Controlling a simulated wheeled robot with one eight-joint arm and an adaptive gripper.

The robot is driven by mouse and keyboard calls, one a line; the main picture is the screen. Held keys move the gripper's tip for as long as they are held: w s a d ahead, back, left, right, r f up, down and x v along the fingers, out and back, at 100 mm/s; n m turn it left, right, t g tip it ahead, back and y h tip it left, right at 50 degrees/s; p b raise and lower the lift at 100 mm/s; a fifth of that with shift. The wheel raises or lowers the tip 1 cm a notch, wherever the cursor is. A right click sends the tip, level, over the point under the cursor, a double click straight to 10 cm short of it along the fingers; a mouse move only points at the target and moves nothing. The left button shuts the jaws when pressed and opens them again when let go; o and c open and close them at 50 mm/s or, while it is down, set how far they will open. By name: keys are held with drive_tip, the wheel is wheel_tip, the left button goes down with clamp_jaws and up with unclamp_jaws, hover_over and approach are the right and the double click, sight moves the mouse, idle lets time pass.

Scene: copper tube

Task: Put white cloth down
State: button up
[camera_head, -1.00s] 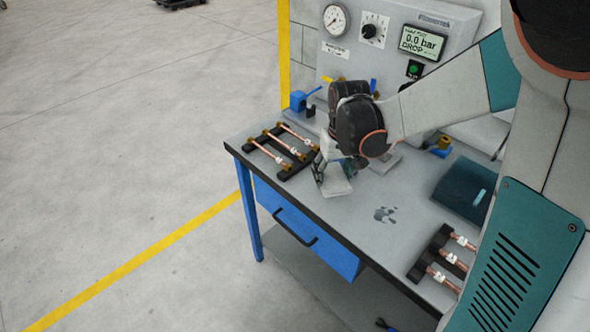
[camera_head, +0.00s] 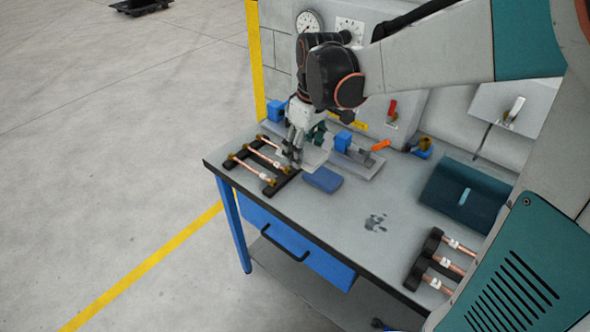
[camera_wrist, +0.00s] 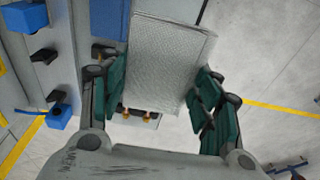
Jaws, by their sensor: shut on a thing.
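My gripper (camera_head: 293,152) is above the left part of the workbench, beside the left rack of copper tubes. It is shut on the white cloth (camera_head: 316,158), a flat pale sheet held just over the bench. In the wrist view the cloth (camera_wrist: 168,60) lies between the teal fingers of the gripper (camera_wrist: 158,95) and hides much of what is beneath. Whether the cloth touches the bench cannot be told.
A blue pad (camera_head: 323,179) lies on the bench just in front of the cloth. The left black rack (camera_head: 238,160) holds copper tubes; another rack (camera_head: 420,267) stands at right. A dark teal tray (camera_head: 447,193) is at the back right.

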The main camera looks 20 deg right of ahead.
sight(301, 201)
wheel_tip(301, 201, down, 17)
drive_tip(key=b, duration=0.5)
drive_tip(key=shift+w+f, duration=0.15)
drive_tip(key=shift+f, duration=0.05)
drive_tip(key=shift+r, duration=0.1)
drive_tip(key=shift+f+b, duration=0.55)
drive_tip(key=shift+b, duration=0.05)
drive_tip(key=shift+s, duration=0.2)
drive_tip(key=o, duration=1.1)
drive_tip(key=shift+w+f, duration=0.15)
